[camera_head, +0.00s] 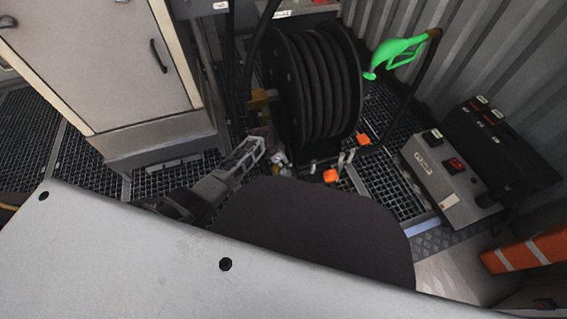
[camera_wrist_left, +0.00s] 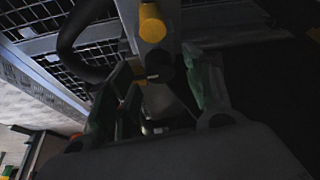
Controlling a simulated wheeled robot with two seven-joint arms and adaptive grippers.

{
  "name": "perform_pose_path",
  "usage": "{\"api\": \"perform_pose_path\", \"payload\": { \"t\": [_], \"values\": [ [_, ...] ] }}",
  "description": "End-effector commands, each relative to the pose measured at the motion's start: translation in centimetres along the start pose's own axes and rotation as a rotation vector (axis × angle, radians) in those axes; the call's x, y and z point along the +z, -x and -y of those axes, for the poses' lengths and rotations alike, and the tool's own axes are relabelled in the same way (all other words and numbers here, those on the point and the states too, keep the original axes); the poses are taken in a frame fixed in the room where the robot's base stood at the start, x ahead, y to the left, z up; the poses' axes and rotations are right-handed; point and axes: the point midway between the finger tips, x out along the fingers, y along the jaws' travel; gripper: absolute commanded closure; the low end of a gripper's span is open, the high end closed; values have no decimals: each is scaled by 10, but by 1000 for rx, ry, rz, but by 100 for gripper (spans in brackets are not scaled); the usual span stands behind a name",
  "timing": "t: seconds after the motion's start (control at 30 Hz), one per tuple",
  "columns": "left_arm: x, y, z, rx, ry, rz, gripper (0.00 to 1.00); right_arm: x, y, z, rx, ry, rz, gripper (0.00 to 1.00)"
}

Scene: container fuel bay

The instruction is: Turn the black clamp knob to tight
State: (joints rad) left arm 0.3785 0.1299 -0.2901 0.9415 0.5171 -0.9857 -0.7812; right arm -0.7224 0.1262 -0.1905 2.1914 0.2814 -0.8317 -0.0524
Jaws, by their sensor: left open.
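In the left wrist view, a small dark round part (camera_wrist_left: 160,66), which looks like the black clamp knob, sits just below a yellow cylinder (camera_wrist_left: 152,24). My left gripper (camera_wrist_left: 160,88) is open, with one finger on each side of this part. The picture is too dark to tell whether the fingers touch it. In the head view, my left gripper (camera_head: 268,148) is low at the left foot of the black hose reel (camera_head: 318,85). The knob cannot be made out there. My right gripper is not in view.
A green fuel nozzle (camera_head: 398,52) hangs right of the reel. Orange blocks (camera_head: 331,176) lie by its foot. A grey control box (camera_head: 447,178) stands at the right, a pale cabinet (camera_head: 105,60) at the left. Dark grating (camera_head: 75,160) covers the floor.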

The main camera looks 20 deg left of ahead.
Motion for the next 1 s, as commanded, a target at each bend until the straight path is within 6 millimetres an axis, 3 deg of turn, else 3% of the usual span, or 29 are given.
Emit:
{"api": "perform_pose_path", "payload": {
  "t": [0.23,0.67,1.0],
  "values": [
    [0,-12,0,1,-1,0,49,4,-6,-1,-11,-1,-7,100],
    [-1,-14,0,0,-1,-1,50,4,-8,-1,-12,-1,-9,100],
    [0,-14,0,0,-1,0,94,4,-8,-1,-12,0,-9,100]
  ]
}}
